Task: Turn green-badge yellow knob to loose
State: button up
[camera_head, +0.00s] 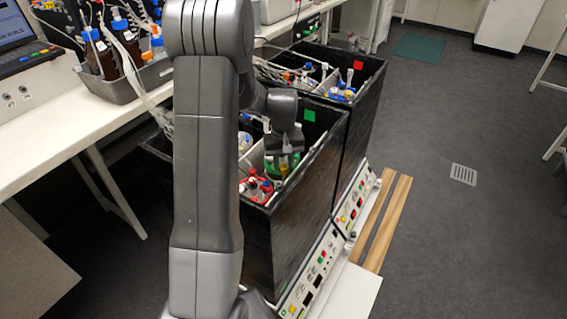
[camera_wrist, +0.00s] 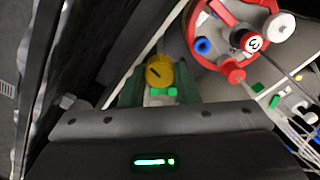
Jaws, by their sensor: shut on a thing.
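The yellow knob (camera_wrist: 159,73) shows in the wrist view with a dark slot mark on its face, slanting down to the right. My gripper (camera_wrist: 160,92) is shut on it, with a green finger on each side. In the head view my gripper (camera_head: 284,160) reaches down into the near black box (camera_head: 290,225). The green badge (camera_head: 309,115) is on the inner wall of that box, near its top corner. My arm hides part of the box in the head view.
A red-rimmed vessel top (camera_wrist: 235,35) with ports and tubes is close to my gripper. A second black box (camera_head: 365,80) with a red badge (camera_head: 359,65) stands behind. A white bench (camera_head: 60,130) is at the left. Open floor (camera_head: 460,120) lies at the right.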

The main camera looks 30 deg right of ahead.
jog(key=shift+n, duration=0.8)
jog(key=o, duration=1)
jog(key=shift+c, duration=0.2)
jog(key=shift+r, duration=0.1)
notch_tip(320, 180, up, 14)
jog(key=shift+p, duration=0.35)
jog(key=shift+f, duration=0.25)
notch_tip(320, 180, down, 14)
jog(key=shift+r+b, duration=0.15)
jog(key=shift+b, duration=0.2)
